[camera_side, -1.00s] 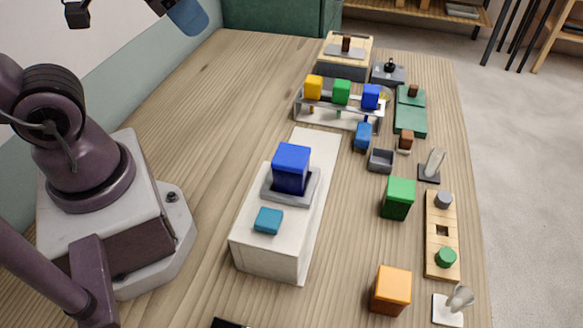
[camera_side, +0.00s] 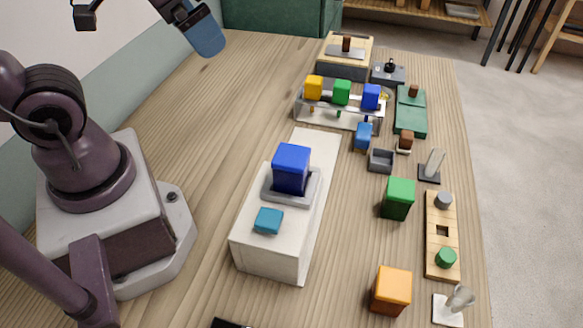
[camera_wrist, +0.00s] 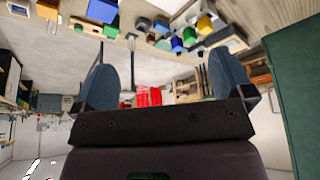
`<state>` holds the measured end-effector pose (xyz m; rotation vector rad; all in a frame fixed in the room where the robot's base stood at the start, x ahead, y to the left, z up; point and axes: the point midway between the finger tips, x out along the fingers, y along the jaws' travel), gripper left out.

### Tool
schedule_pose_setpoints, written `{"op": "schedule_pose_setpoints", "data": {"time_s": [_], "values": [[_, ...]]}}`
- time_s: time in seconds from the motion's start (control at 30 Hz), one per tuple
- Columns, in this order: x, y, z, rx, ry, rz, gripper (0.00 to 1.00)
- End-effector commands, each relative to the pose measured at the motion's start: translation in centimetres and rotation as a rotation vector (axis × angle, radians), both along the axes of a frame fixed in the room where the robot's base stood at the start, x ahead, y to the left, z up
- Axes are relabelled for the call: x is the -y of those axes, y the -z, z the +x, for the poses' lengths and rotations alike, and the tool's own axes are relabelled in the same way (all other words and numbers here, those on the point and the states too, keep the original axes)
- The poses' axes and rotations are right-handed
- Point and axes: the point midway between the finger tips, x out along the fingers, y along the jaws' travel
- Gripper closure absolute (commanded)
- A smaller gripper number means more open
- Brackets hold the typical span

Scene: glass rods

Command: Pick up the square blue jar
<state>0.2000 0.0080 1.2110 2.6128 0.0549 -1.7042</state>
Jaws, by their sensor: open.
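The square blue jar (camera_side: 291,168) stands upright in a grey tray (camera_side: 272,192) on a long white block (camera_side: 262,252), in the middle of the table. My gripper (camera_side: 207,38) is at the upper left of the side view, high and well apart from the jar. In the wrist view my gripper (camera_wrist: 162,62) has its two blue fingers spread wide, with nothing held between them. A large blue block shape (camera_wrist: 103,10) at the top edge of the wrist view looks like the jar, cut off by the frame.
A teal block (camera_side: 268,220) lies on the white block before the jar. A green jar (camera_side: 398,198) and an orange jar (camera_side: 391,290) stand to the right. A rack with coloured cubes (camera_side: 340,117) stands behind. The table left of the white block is mostly clear.

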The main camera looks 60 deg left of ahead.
Motion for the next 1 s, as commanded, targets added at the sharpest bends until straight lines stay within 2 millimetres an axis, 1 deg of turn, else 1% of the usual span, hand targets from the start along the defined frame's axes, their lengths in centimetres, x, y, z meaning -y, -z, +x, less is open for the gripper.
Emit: {"op": "schedule_pose_setpoints", "data": {"time_s": [0.03,0.17,0.3,0.47,0.67,0.8,0.9,1.0], "values": [[-0.4,1.0,0.4,-0.056,-0.021,-0.002,0.01],[-1.4,3.4,2.2,-0.207,-0.083,-0.035,0.01],[-2.0,6.2,3.7,-0.392,-0.172,-0.119,0.01],[-2.4,9.6,5.2,-0.614,-0.288,-0.248,0.01],[-2.3,14.2,6.6,-0.898,-0.443,-0.452,0.01],[-2.0,17.4,7.5,-1.101,-0.550,-0.620,0.01],[-1.6,19.5,8.2,-1.247,-0.624,-0.756,0.01],[-1.2,21.1,9.0,-1.385,-0.680,-0.892,0.01]]}}
